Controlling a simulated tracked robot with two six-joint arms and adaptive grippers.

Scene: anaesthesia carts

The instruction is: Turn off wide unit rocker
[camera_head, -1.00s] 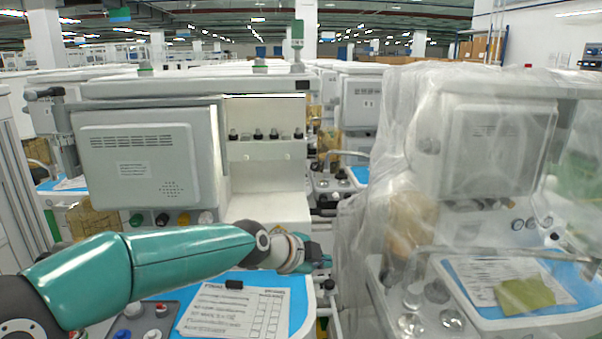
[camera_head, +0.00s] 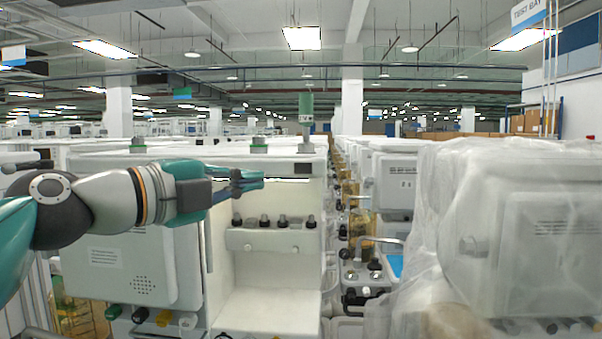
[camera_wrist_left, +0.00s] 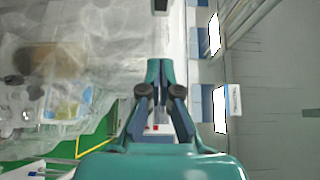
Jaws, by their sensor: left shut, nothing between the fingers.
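My left gripper (camera_head: 258,179) is at the end of my teal arm, raised in front of the top of the wide white cart (camera_head: 262,262). In the left wrist view the gripper (camera_wrist_left: 153,68) has its fingers together with nothing held. Its tips point right in the head view, over the upper edge of the cart's open bay. My right gripper is out of view.
A grey monitor panel (camera_head: 140,268) is partly behind my arm. A ledge with several dark knobs (camera_head: 270,238) crosses the bay. A cart under clear plastic wrap (camera_head: 430,235) stands to the right. More carts (camera_head: 395,180) line the aisle behind.

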